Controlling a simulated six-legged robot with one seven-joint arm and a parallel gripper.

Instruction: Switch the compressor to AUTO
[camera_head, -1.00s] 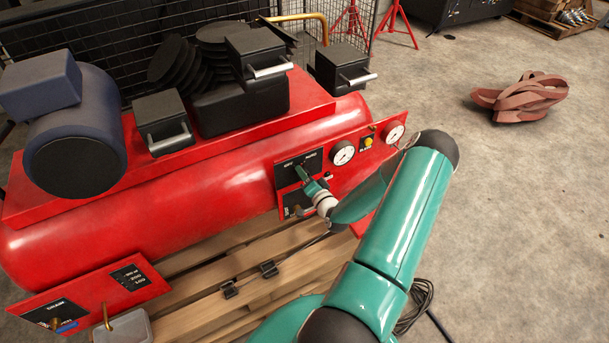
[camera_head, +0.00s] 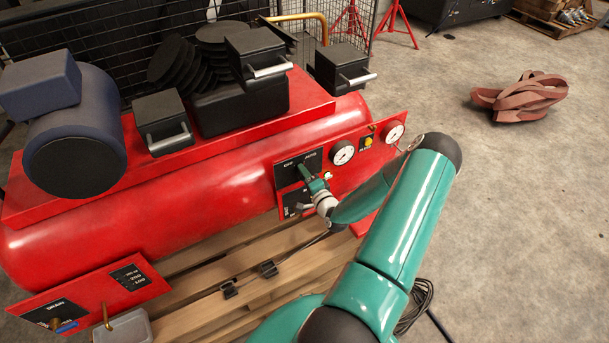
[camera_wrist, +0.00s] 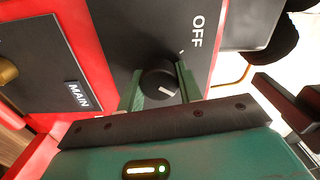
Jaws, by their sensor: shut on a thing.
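The red compressor (camera_head: 200,195) carries a black switch plate (camera_head: 285,172) lettered OFF and AUTO on its front panel. In the wrist view the switch plate (camera_wrist: 130,30) shows the OFF lettering; AUTO is not visible there. The round black selector knob (camera_wrist: 158,80) has a short white pointer line on its face, angled away from the OFF lettering. My gripper (camera_wrist: 160,87) has its green fingers on either side of the knob, shut on it. In the head view my gripper (camera_head: 310,180) is at the plate and hides the knob.
A second dark plate with a MAIN label (camera_wrist: 77,95) and a brass-coloured part lies beside the switch plate. Open floor lies at right, with a reddish-brown strap heap (camera_head: 520,97).

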